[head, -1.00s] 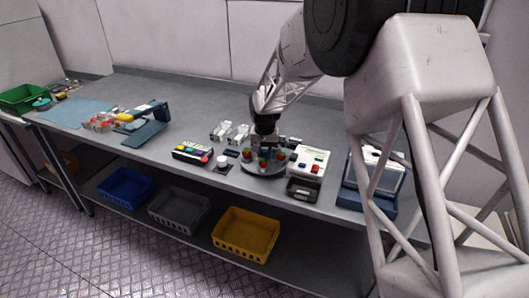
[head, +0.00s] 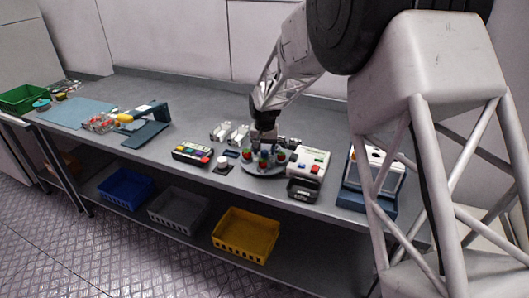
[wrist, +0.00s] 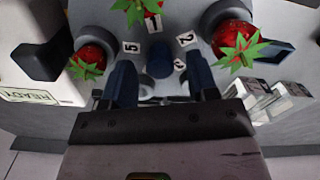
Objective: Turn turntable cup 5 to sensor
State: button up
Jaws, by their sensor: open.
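The round grey turntable (head: 262,173) stands near the bench's front edge and carries red berries with green leaves in cups. In the wrist view, label 5 (wrist: 131,47) lies left of the blue centre knob (wrist: 160,60), between it and a cup with a berry (wrist: 89,57). Label 2 is right of the knob, label 1 beyond it; another label is partly hidden. My gripper (head: 264,144) is above the turntable, fingers pointing down. In the wrist view its open blue fingers (wrist: 159,70) stand either side of the knob, with gaps. I cannot tell which part is the sensor.
A white box with coloured buttons (head: 309,163) stands close right of the turntable. A READY sign (wrist: 28,96) shows at left in the wrist view. A button panel (head: 192,153) and white round button (head: 222,163) are to the left. Clear racks (wrist: 280,100) stand close by.

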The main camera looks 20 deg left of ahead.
aim_at(264, 151)
jog(key=shift+r, duration=3.15)
jog(key=shift+r, duration=0.1)
notch_tip(264, 151, up, 11)
